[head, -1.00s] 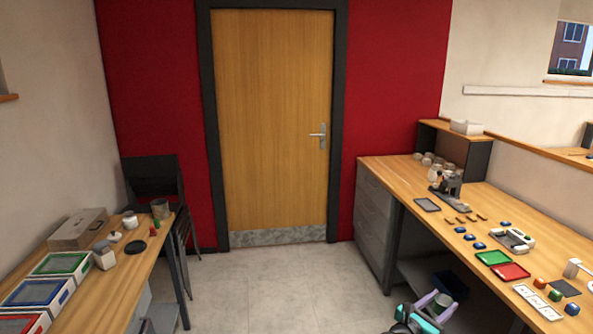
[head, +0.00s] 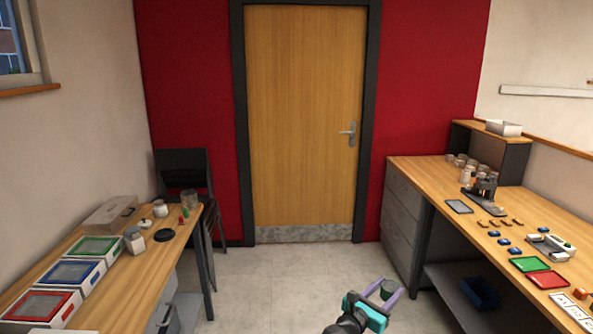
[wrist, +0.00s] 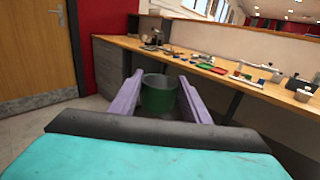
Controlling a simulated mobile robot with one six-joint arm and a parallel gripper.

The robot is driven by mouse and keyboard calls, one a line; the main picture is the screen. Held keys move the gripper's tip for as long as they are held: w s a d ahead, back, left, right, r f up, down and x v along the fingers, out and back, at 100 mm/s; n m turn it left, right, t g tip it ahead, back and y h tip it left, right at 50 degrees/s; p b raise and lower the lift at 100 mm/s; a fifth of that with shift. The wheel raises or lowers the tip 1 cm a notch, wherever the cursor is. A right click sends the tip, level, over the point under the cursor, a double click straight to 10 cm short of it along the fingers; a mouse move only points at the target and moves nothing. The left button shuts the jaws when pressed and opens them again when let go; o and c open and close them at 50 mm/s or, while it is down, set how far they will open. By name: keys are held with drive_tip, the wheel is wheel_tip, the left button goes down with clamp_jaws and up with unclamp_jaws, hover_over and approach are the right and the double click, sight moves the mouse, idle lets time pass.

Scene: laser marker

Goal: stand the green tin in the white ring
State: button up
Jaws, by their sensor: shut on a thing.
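My gripper (head: 388,290), with purple fingers and a teal body, is shut on the green tin (head: 387,287) over the open floor between the two benches. In the wrist view the green tin (wrist: 158,97) stands upright between the two fingers (wrist: 157,101), its open rim toward the top. Its inside looks grey, and its lower part is partly hidden by my gripper body. I cannot pick out the white ring for sure among the small things on the benches.
The left bench (head: 150,275) carries trays with green, blue and red frames, a box and jars. The right bench (head: 430,177) holds jars, a microscope-like device, blue pieces and green (head: 525,264) and red (head: 547,280) trays. A door stands behind. The floor (head: 300,280) between is clear.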

drive_tip(key=s+a+m+g+h+b, duration=0.1)
drive_tip(key=s+a, duration=0.3)
drive_tip(key=a, duration=0.6)
drive_tip(key=shift+s+a+g, duration=0.15)
drive_tip(key=shift+s+g, duration=0.05)
drive_tip(key=shift+g, duration=0.1)
drive_tip(key=shift+f, duration=0.1)
